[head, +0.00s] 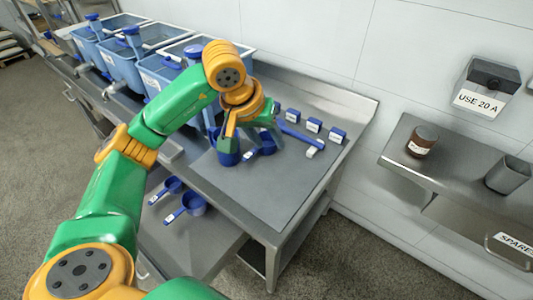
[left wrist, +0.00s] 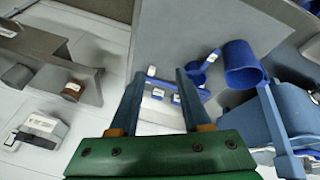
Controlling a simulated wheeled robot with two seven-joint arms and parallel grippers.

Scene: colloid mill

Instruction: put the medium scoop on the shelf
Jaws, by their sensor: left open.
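Several blue scoops are in the head view. One scoop (head: 266,146), with a labelled handle, lies on the steel table beside a blue jug (head: 228,153). A smaller scoop (head: 173,184) and a bigger one (head: 193,203) lie on the lower level to the left. The labels are too small to read, so I cannot tell which is the medium one. My left gripper (head: 250,127) is over the table by the jug and scoop, partly hiding them. In the left wrist view its fingers (left wrist: 156,84) are apart with nothing held. A wall shelf (head: 455,165) is at the right. My right gripper is not in view.
Small labelled blue blocks (head: 314,125) and a long blue-handled tool (head: 300,135) lie at the table's back. Blue tubs (head: 120,65) stand at the left. The wall shelf holds a brown jar (head: 423,140) and a grey cup (head: 507,174), with bare room between. The table's front right is clear.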

